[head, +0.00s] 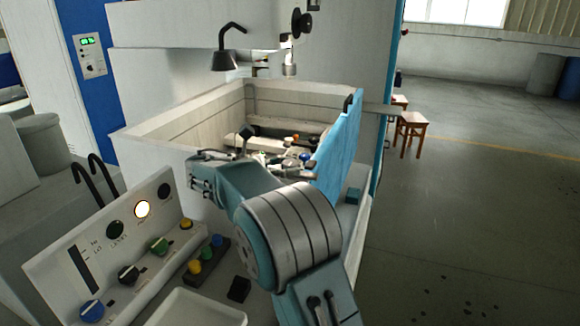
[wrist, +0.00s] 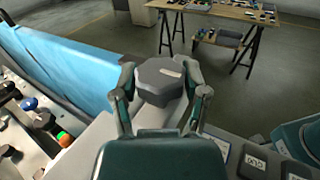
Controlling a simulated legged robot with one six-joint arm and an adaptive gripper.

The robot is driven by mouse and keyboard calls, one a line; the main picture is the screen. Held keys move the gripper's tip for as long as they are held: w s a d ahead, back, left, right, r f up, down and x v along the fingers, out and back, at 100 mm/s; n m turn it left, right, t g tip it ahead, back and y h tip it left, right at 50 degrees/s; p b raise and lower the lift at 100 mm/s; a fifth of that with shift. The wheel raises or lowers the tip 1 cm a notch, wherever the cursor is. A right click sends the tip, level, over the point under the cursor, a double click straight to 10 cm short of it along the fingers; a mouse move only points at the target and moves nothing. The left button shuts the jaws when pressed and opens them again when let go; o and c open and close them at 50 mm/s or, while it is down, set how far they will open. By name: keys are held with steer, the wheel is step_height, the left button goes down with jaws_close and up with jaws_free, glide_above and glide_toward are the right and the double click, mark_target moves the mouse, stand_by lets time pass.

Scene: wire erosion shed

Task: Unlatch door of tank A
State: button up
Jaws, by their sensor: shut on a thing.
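A cream-walled tank (head: 180,128) stands open at the top in the head view, with a light-blue door (head: 338,145) on its right side. The door also shows at the left of the wrist view (wrist: 62,68). A small dark fitting (head: 348,103) sits at the door's top edge. In the wrist view my gripper (wrist: 159,88) has its two fingers on either side of a dark grey, many-sided knob (wrist: 157,78) and is shut on it, to the right of the door. In the head view my arm hides much of the gripper area. No tank letter is readable.
A control panel (head: 112,255) with knobs and a lit button is at the front left. A lamp (head: 224,60) hangs over the tank. Small parts lie inside the tank. A workbench (wrist: 225,12) with tools stands beyond open floor; a wooden stool (head: 413,124) is behind, right.

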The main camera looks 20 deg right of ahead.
steer(key=shift+w+r+m+g, duration=0.1)
steer(key=shift+m+g, duration=0.2)
steer(key=shift+g, duration=0.2)
steer(key=o, duration=1.1)
steer(key=shift+o, duration=0.2)
